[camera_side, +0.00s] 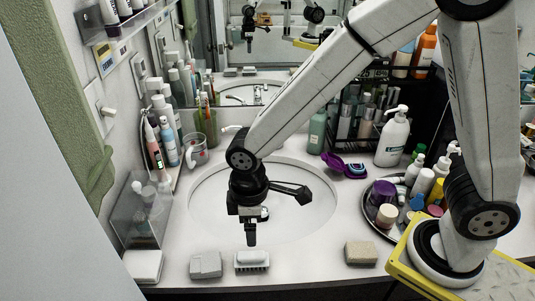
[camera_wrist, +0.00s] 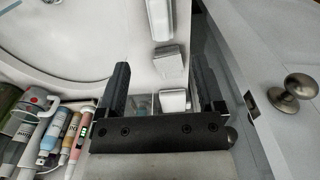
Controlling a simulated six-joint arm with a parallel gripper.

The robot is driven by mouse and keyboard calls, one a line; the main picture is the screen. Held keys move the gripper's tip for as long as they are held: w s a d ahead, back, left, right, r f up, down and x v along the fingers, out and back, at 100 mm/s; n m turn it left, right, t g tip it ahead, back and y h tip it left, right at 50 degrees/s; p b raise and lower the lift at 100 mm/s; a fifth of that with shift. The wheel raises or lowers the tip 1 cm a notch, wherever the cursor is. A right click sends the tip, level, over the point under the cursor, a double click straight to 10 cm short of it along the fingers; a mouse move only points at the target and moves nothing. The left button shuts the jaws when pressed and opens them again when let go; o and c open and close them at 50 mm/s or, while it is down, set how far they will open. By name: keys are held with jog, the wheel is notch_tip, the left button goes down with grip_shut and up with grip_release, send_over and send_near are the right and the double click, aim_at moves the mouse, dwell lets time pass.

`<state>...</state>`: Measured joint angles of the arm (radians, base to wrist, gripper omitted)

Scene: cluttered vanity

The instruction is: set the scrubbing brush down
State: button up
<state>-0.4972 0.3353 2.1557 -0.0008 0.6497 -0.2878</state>
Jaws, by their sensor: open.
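The scrubbing brush (camera_side: 252,261), a pale block with a bristle-like ribbed side, rests on the counter near its front edge, right of a grey block. In the wrist view, a long white piece that looks like the brush (camera_wrist: 160,20) lies at the top, beyond the fingers. My gripper (camera_side: 250,238) points down just above or behind the brush, with a small gap showing below the fingertip. In the wrist view, the two dark fingers of my gripper (camera_wrist: 160,72) are wide apart with nothing held between them.
The grey block (camera_side: 206,264) sits close left of the brush. A tan sponge (camera_side: 361,252) lies to the right, with bare counter between. The sink basin (camera_side: 205,205) is behind. A clear container (camera_side: 143,215) stands left, a tray of bottles (camera_side: 372,212) right.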

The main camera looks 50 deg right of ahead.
jog(key=shift+d, duration=0.15)
jog(key=s+d+m+t, duration=0.1)
jog(key=d+m, duration=0.3)
jog(key=d, duration=0.4)
jog(key=s+d+r+m+t, duration=0.1)
jog(key=s+d+m, duration=0.1)
jog(key=d+m, duration=0.3)
jog(key=d, duration=0.4)
jog(key=shift+s+r+t, duration=0.3)
jog(key=shift+s, duration=0.05)
